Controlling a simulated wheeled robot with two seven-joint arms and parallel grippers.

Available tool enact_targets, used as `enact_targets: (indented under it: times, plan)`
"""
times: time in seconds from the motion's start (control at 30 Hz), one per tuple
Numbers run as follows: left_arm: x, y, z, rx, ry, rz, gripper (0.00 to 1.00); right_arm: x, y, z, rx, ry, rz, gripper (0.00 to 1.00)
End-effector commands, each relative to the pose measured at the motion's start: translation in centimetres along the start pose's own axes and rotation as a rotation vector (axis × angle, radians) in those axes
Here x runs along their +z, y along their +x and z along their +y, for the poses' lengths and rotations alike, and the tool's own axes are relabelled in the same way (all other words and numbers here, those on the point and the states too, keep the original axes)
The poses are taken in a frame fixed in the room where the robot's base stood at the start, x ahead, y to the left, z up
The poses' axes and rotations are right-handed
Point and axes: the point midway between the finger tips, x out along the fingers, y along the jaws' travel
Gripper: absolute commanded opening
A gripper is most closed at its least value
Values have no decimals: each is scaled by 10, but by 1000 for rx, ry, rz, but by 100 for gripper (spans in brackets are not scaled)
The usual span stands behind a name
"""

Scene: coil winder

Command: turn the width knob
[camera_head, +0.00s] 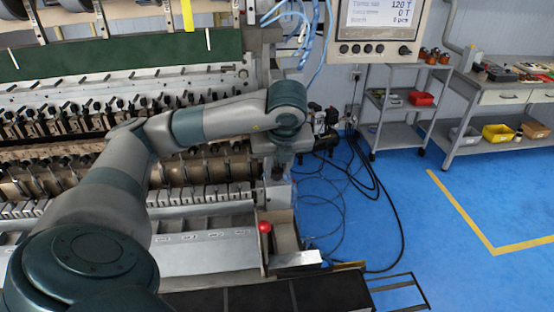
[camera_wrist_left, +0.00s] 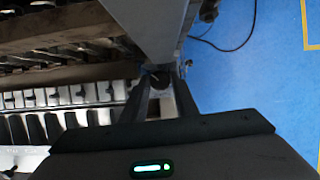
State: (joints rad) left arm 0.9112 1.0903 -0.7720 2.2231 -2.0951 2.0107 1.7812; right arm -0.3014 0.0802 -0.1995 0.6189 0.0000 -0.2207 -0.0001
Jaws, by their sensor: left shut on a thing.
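A small dark round knob (camera_wrist_left: 159,80) shows in the left wrist view, on the end of the winder below a grey metal post. My left gripper (camera_wrist_left: 159,98) has its two fingers closed in on the knob, one on each side. The fingers and the gripper body hide part of the knob. In the head view my left arm reaches across the machine to its right end, and its wrist hides the knob. My right gripper is not in view.
The coil winder (camera_head: 190,215) fills the left side, with a red button (camera_head: 265,227) at its front corner. A control panel (camera_head: 376,25) hangs above right. Black cables (camera_head: 375,185) lie on the blue floor. A shelf trolley (camera_head: 395,115) and workbench (camera_head: 500,95) stand behind.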

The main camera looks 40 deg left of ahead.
Motion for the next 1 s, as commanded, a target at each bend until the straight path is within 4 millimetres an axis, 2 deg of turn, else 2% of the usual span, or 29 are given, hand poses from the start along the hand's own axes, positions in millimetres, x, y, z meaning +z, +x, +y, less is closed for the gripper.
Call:
enact_targets:
  times: [0.1, 0.57, 0.6, 0.63, 1.0]
  plan:
    - [1, -1, -1, 11, -27, 0, 4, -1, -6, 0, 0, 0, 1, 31]
    - [0, 1, 0, 17, -41, 0, 4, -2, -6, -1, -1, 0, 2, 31]
    - [0, 1, 0, 17, -41, 0, 36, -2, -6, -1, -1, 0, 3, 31]
    - [0, 1, 0, 17, -41, 0, 43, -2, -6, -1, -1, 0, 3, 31]
    - [1, 0, 0, 16, -41, 0, 45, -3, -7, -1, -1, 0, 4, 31]
